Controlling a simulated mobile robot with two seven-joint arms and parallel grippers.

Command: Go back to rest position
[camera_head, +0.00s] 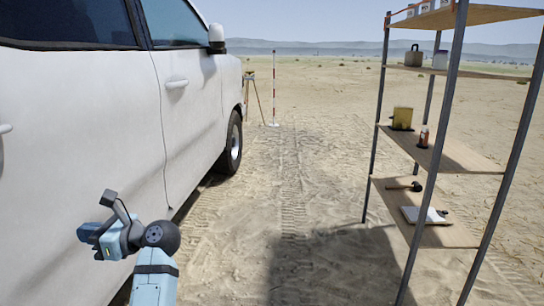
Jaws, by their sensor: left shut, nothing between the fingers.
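My left arm comes in at the bottom left, and its gripper (97,234) is beside the white vehicle's lower side. The gripper is shut and holds nothing that I can see. It points left, and its fingertips are small and partly hidden by the wrist. I cannot tell the exact gap between it and the vehicle. My right gripper is not in view.
A white vehicle (105,130) fills the left side. A metal shelf rack (460,155) with several boards stands at the right, holding a yellow container (402,118), a bottle (423,136) and tools. Open sand lies between. A tripod and a red-white pole (274,90) stand further back.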

